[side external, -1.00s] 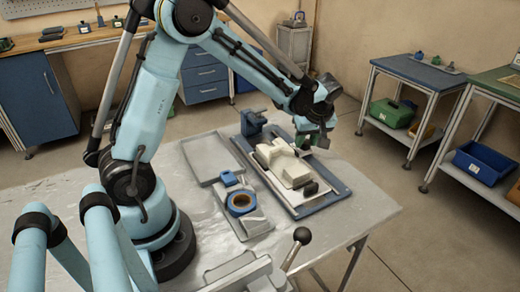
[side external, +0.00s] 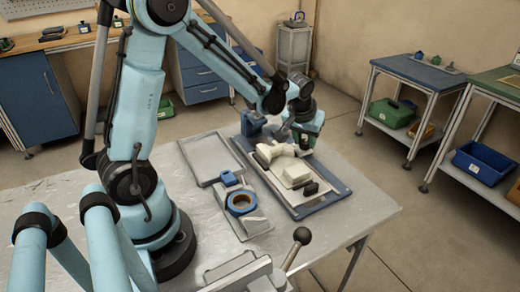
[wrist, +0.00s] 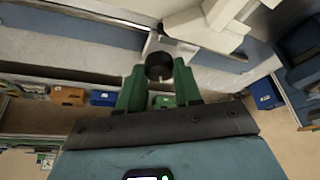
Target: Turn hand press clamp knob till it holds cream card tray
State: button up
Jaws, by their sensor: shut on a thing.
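The hand press (side external: 335,193) has a blue base with a grey bed and lies on the metal table. Cream pieces sit on its bed; one is a block (side external: 297,175), and I cannot tell which is the card tray. My gripper (side external: 304,143) is low at the press's far right side, beside the cream pieces. In the wrist view the green fingers of my gripper (wrist: 159,86) are shut on a dark round knob (wrist: 159,66). Cream parts (wrist: 200,32) show just beyond it. The knob is hidden by my gripper in the side view.
A blue tape reel (side external: 241,202) and a small blue piece (side external: 230,178) lie left of the press. A blue upright part (side external: 253,124) stands at the press's far left corner. A black ball-topped lever (side external: 302,236) rises at the front edge.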

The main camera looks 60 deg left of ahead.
jog(key=m, duration=0.2)
jog(key=m+h, duration=0.1)
jog(key=m, duration=0.1)
jog(key=m+h, duration=0.1)
jog(key=m, duration=0.1)
jog(key=shift+a+m+t, duration=0.25)
jog(key=shift+m+t, duration=0.05)
jog(key=shift+t, duration=0.1)
jog(key=m+h, duration=0.1)
jog(key=m, duration=0.2)
jog(key=m+h, duration=0.1)
jog(key=m, duration=0.2)
jog(key=shift+a+g+h, duration=0.1)
jog(key=shift+g+h, duration=0.2)
jog(key=shift+h, duration=0.1)
jog(key=o, duration=1)
jog(key=shift+o, duration=0.2)
jog(key=v, duration=1.2)
jog(key=shift+r, duration=0.1)
